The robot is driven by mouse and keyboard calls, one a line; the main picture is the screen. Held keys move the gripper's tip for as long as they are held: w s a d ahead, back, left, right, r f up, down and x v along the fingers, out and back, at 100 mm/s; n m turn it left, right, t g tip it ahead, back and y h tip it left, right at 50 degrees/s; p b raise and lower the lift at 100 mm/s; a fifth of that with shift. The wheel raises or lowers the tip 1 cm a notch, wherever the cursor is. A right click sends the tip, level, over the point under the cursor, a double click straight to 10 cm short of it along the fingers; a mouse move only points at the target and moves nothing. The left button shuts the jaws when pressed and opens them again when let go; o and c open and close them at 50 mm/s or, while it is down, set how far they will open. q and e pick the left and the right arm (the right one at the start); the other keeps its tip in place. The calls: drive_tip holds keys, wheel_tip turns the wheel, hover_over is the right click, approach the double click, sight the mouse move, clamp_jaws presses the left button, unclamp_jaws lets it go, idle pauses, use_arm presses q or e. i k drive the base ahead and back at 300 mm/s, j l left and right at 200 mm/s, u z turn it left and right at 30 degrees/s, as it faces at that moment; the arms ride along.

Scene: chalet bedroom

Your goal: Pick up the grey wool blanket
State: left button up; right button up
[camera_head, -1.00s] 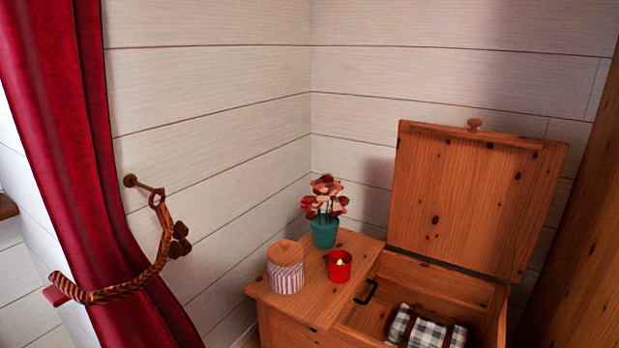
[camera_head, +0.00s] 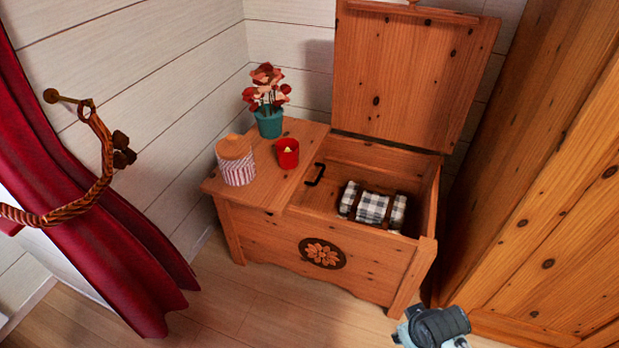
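A rolled black, white and grey checked blanket with dark brown bands (camera_head: 372,208) lies inside the open wooden chest (camera_head: 318,244), near the right end. It is the only blanket-like thing in view; I cannot tell whether it is wool. The chest walls hide its lower part. Neither gripper's fingers are in view. A dark grey and pale blue part of my own arm shows at the bottom edge, right of centre, in front of the chest and apart from the blanket.
The raised lid (camera_head: 408,75) stands behind the opening. On the chest's closed left top are a striped jar (camera_head: 237,165), a red candle cup (camera_head: 287,153) and a flowerpot (camera_head: 269,122). A wooden cabinet (camera_head: 555,200) stands close on the right. A red curtain (camera_head: 95,230) hangs left.

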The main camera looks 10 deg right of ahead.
sight(374, 205)
drive_tip(key=l+z, duration=0.1)
drive_tip(key=l, duration=1.45)
